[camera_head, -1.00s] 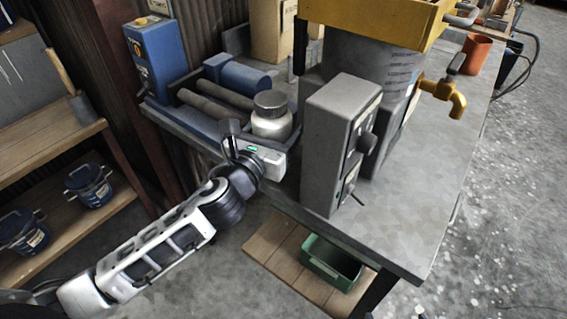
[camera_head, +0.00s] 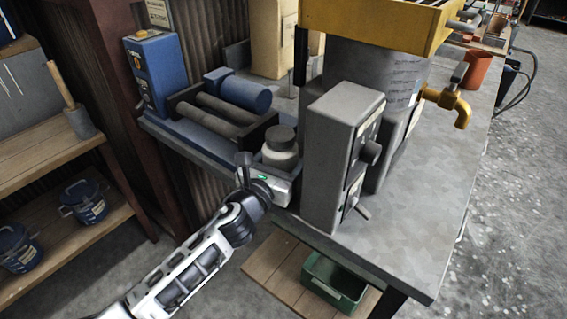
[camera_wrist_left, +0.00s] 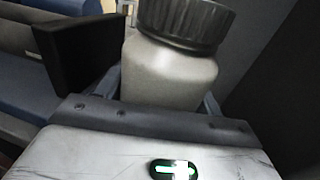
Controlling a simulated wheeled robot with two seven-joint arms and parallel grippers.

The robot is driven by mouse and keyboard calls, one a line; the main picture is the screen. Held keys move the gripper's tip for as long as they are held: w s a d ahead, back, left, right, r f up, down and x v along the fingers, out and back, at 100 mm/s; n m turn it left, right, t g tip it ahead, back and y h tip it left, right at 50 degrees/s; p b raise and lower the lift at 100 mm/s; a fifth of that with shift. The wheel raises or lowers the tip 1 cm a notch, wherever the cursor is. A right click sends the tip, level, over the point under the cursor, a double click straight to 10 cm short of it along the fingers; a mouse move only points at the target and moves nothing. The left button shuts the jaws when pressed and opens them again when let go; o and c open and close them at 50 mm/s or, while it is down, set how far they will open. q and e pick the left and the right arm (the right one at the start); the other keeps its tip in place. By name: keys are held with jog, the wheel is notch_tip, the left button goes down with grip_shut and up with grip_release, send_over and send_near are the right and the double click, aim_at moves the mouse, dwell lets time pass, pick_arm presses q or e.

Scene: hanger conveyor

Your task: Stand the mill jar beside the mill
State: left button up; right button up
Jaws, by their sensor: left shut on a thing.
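The mill jar (camera_head: 281,150) is a pale, squat jar with a dark ribbed lid, and it is upright. My left gripper (camera_head: 279,170) is shut on its body. In the left wrist view the jar (camera_wrist_left: 172,70) fills the space between the fingers, lid up. The mill (camera_head: 212,110) is a blue-grey unit with two dark rollers, a blue motor housing and a blue control box (camera_head: 154,72). The jar is just off the mill's right end, between it and a grey box. Its base is hidden, so I cannot tell whether it touches the bench. My right gripper is not in view.
The grey control box (camera_head: 338,150) with knobs stands close to the jar's right. Behind it is a grey drum (camera_head: 375,75) under a yellow frame (camera_head: 375,22), with a brass tap (camera_head: 450,97). The bench top (camera_head: 420,205) is clear at the front right.

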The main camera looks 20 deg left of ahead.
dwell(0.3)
pick_arm(q)
jog(key=shift+f, duration=0.15)
jog(key=o, duration=1.5)
